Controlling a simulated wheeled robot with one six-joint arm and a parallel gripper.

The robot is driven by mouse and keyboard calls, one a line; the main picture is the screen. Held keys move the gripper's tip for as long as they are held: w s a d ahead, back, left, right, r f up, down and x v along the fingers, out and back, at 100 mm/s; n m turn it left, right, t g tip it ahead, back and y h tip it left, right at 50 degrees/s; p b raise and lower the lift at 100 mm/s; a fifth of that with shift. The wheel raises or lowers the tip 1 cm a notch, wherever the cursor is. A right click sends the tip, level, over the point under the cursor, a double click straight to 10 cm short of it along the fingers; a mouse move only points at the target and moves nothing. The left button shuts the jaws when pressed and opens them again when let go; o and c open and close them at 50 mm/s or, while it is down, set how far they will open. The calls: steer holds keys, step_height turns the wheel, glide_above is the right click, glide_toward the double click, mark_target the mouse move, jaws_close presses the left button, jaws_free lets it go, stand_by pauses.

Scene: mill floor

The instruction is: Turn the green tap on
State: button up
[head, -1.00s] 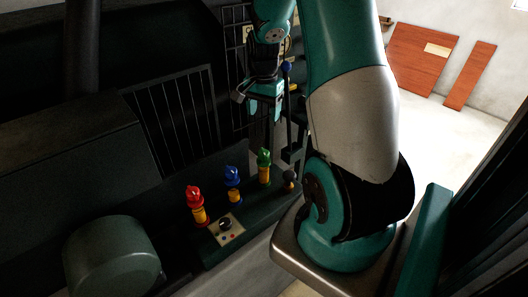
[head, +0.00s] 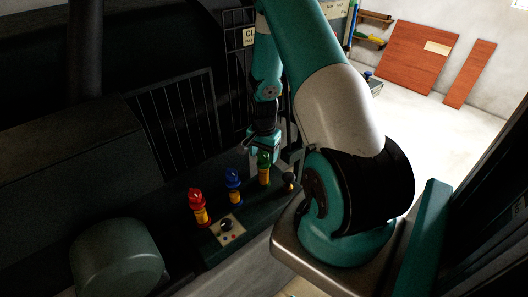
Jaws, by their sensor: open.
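The green tap (head: 264,168) is the rightmost of three taps in a row on a dark ledge. It has a green top on a yellow body and stands upright. My gripper (head: 262,150) is open, directly above and around the top of the green tap. Part of the green top is hidden by the fingers, and I cannot tell whether they touch it.
A blue tap (head: 233,183) and a red tap (head: 199,207) stand to the left on the same ledge (head: 262,204). A small control panel (head: 227,228) with a black knob lies in front of them. A dark knobbed lever (head: 289,181) stands close right of the green tap.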

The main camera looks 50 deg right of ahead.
steer(key=c, duration=0.9)
steer(key=shift+f+n+b, duration=0.1)
steer(key=shift+n+b, duration=0.45)
steer(key=shift+n, duration=1.85)
steer(key=o, duration=0.9)
